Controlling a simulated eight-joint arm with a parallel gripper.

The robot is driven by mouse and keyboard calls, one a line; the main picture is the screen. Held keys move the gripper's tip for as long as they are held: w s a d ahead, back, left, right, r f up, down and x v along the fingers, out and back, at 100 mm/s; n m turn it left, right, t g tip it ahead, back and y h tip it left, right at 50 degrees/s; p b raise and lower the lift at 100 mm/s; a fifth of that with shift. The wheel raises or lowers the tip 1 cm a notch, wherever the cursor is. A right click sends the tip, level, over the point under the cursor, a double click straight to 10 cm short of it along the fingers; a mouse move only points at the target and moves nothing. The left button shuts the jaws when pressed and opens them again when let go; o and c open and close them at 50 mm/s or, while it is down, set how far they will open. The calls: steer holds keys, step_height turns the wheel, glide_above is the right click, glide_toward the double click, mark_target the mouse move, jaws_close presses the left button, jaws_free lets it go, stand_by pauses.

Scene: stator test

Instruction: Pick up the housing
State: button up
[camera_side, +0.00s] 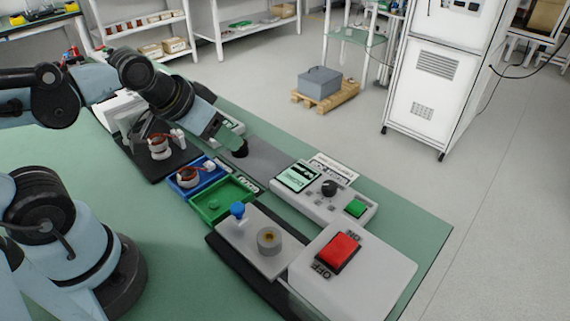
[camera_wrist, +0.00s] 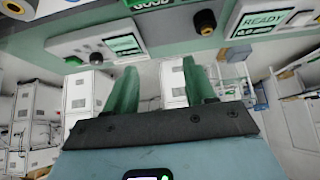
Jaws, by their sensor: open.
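My gripper (camera_wrist: 158,78) is open, with two green fingers spread apart in the wrist view and nothing between them. In the side view my gripper (camera_side: 235,137) is over the back of the bench, near a short black cylinder (camera_side: 240,152). A grey round part with a brass-coloured centre (camera_side: 269,238) sits on a light grey plate at the front; it may be the housing, but I cannot be sure. My gripper is well behind it. A copper-wound part with white pieces (camera_side: 160,146) stands on a black base. Another wound part (camera_side: 188,177) lies in a blue tray.
The blue tray (camera_side: 208,183) adjoins a green tray (camera_side: 224,212). A control panel (camera_side: 320,206) and a box with a red switch (camera_side: 339,251) fill the right. Bare green bench (camera_side: 165,235) lies at left.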

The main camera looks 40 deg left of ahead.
stand_by(0.3)
steer(key=o, duration=0.4)
steer(key=m+g+h, duration=0.4)
steer(key=m, duration=0.7)
glide_toward(271, 237)
steer(key=shift+w+d+f+g, duration=0.1)
steer(key=shift+w+d+f, duration=0.15)
steer(key=shift+f, duration=0.35)
steer(key=shift+w+d+f+g, duration=0.1)
steer(key=shift+w+f, duration=0.15)
steer(key=shift+f, duration=0.3)
steer(key=shift+w+d+f+g, duration=0.1)
steer(key=shift+w+d+f, duration=0.15)
steer(key=shift+f, duration=0.35)
steer(key=shift+x, duration=2.5)
